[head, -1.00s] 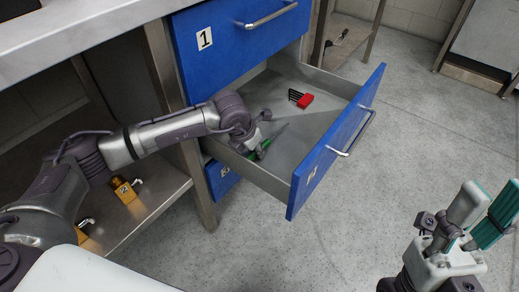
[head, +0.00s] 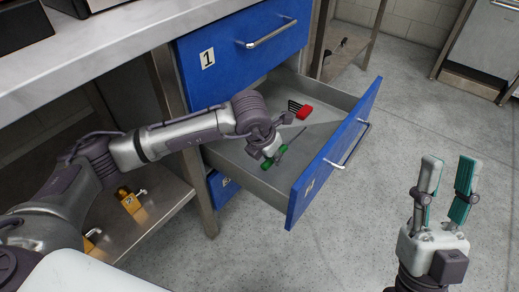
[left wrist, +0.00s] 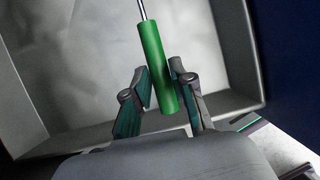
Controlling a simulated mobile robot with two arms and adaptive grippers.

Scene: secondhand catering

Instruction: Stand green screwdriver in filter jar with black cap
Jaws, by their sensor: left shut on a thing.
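The green screwdriver (head: 279,176) has a green handle and a thin metal shaft. My left gripper (head: 271,151) is shut on it over the open drawer. In the left wrist view the green handle (left wrist: 160,70) lies between the two fingers (left wrist: 164,88), tilted, with its shaft pointing up out of the picture. My right gripper (head: 449,166) is open and empty, raised over the floor at the right. No filter jar with a black cap shows in these frames.
The blue-fronted drawer (head: 333,162) is pulled out, its walls around my left gripper. A red hex key set (head: 304,112) lies inside. A closed drawer marked 1 (head: 240,50) is above. Brass padlocks (head: 130,203) are on the lower shelf. The steel worktop (head: 110,62) is at the upper left.

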